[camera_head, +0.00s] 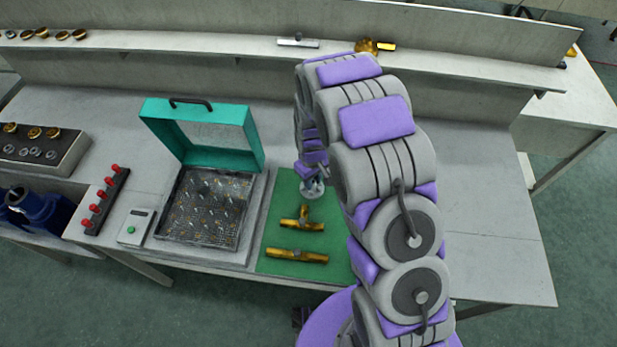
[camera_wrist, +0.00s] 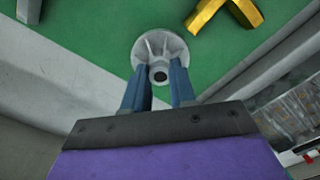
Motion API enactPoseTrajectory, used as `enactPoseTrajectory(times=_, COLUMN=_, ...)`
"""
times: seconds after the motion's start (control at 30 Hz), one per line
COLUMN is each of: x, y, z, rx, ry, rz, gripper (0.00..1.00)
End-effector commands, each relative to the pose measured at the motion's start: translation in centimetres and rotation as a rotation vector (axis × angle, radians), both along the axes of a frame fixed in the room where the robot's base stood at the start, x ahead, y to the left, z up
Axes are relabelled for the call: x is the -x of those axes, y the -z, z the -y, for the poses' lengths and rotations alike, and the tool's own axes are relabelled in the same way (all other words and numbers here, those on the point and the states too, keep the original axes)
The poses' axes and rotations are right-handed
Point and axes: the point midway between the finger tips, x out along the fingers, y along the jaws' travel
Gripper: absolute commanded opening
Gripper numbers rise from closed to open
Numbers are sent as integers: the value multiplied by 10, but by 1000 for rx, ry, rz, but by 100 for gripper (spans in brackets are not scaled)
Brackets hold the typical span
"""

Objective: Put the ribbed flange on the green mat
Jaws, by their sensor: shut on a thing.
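The ribbed flange (camera_wrist: 160,49) is a light grey disc with radial ribs and a central hub. My gripper (camera_wrist: 158,82) is shut on its hub, with one blue-grey finger on each side. In the wrist view the flange is over the green mat (camera_wrist: 85,29); I cannot tell whether it touches it. In the head view the flange (camera_head: 312,189) shows at the end of my arm, over the upper right part of the green mat (camera_head: 284,215). My arm hides part of the mat's right side.
A brass tee fitting (camera_head: 302,222) and a brass pipe piece (camera_head: 297,255) lie on the mat. A teal-lidded case (camera_head: 250,140) stands open to the left, with a dark pin tray (camera_head: 207,207) in front.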

Motion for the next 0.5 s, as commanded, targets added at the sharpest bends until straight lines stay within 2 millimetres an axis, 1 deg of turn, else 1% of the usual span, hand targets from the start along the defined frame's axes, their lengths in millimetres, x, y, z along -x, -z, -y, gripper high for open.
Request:
enactPoseTrajectory(times=0.03, x=-9, y=2, z=-2, rx=0, ry=0, rz=2, gripper=0)
enactPoseTrajectory(times=0.1, x=-19, y=3, z=-5, rx=-1, ry=0, rz=4, gripper=0)
enactPoseTrajectory(times=0.2, x=-27, y=4, z=-8, rx=0, ry=0, rz=0, gripper=0)
enactPoseTrajectory(times=0.37, x=-33, y=4, z=-10, rx=-1, ry=0, rz=1, gripper=0)
enactPoseTrajectory(times=0.5, x=-33, y=19, z=-9, rx=0, ry=0, rz=0, gripper=0)
